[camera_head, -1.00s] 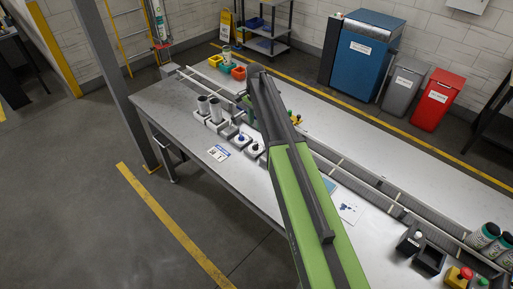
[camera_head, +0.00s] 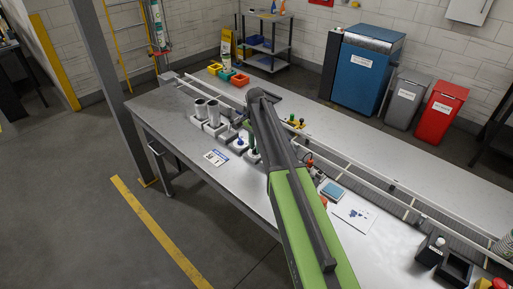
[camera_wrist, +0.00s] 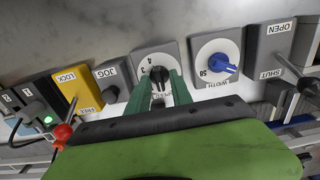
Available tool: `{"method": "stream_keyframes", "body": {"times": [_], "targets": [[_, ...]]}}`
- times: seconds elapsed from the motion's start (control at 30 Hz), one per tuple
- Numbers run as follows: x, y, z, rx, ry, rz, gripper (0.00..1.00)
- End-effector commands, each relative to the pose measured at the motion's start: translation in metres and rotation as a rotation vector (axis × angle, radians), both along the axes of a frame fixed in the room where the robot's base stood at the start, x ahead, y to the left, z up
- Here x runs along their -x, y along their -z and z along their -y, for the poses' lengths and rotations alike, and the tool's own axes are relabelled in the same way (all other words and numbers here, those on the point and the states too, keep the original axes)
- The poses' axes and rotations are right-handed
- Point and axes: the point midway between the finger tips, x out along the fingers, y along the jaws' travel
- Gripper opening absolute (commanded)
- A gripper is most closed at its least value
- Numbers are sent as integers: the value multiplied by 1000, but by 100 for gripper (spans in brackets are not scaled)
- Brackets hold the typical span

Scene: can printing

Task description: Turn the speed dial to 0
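The speed dial (camera_wrist: 158,74) is a black knob on a white round face with a grey plate, upper middle of the wrist view. The numbers 3 and 4 show upside down on its face; where the knob points is not clear. Its SPEED label is partly hidden between my fingers. My gripper (camera_wrist: 162,80) has its two green fingers on either side of the knob, the tips very close to it. I cannot tell whether they touch or pinch it. In the head view my gripper (camera_head: 250,136) is partly hidden by my arm, over the row of controls.
To the dial's right in the wrist view are the blue width dial (camera_wrist: 221,64) and an OPEN/SHUT lever box (camera_wrist: 268,50). To its left are the jog box (camera_wrist: 112,78), the yellow lock box (camera_wrist: 78,93) and a red ball knob (camera_wrist: 63,131).

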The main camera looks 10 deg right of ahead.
Motion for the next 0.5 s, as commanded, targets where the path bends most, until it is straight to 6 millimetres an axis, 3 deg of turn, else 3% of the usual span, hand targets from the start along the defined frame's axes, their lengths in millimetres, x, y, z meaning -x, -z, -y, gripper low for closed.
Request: {"method": "stream_keyframes", "body": {"times": [0.03, 0.2, 0.5], "targets": [[0, 0, 0, 0, 0, 0, 18], [0, 0, 0, 0, 0, 0, 0], [-1, 0, 3, 0, -2, 1, 0]]}}
